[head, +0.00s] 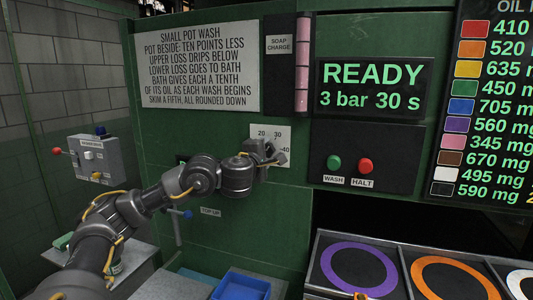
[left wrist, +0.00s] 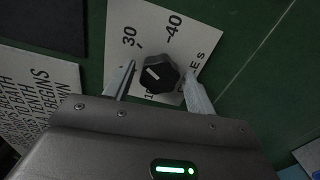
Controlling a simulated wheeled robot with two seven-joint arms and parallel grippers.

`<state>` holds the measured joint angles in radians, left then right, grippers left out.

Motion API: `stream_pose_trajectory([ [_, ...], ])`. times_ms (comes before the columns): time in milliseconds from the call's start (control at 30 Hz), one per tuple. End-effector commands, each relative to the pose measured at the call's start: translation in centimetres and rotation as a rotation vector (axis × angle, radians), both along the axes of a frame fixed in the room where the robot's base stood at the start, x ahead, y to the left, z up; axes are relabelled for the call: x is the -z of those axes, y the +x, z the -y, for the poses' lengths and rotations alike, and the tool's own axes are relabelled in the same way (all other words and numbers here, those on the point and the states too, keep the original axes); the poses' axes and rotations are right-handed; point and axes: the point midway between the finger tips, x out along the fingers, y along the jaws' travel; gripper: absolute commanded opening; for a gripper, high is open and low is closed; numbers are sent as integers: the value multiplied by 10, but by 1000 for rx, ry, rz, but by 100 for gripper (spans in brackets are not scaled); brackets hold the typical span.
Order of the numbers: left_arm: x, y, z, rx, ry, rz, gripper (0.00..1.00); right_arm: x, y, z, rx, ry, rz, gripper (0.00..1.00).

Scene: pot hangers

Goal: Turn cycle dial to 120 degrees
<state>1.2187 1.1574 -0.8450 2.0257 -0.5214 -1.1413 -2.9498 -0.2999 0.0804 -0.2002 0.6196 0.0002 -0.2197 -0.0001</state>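The cycle dial is a black faceted knob (left wrist: 159,74) with a white mark, on a white plate (left wrist: 203,37) printed with numbers such as 30 and 40. The mark points to the upper left in the left wrist view. My left gripper (left wrist: 160,71) is open, with one finger on each side of the knob and a small gap visible beside it. In the head view the plate (head: 284,133) shows behind my left gripper (head: 276,155), which hides the knob.
A READY display (head: 372,87) stands right of the dial, above a green WASH button (head: 334,162) and red HALT button (head: 366,166). A blue-ended lever (head: 187,214) is below my left arm. A blue bin (head: 241,286) and ringed trays (head: 359,269) are lower down.

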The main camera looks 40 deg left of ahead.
Motion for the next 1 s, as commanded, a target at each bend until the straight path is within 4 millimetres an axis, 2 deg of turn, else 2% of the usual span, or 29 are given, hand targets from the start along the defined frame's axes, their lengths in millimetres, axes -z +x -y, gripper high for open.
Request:
stream_pose_trajectory([
  [67,0,0,0,0,0,0,65,0,0,0,0,0,0,34],
  [467,-1,-2,1,1,-1,0,65,-2,0,-1,1,1,0,34],
  [800,-4,-33,12,1,0,0,65,-23,0,-1,1,2,0,34],
  [1000,-2,-46,16,0,-1,0,65,-29,0,-1,1,2,1,34],
])
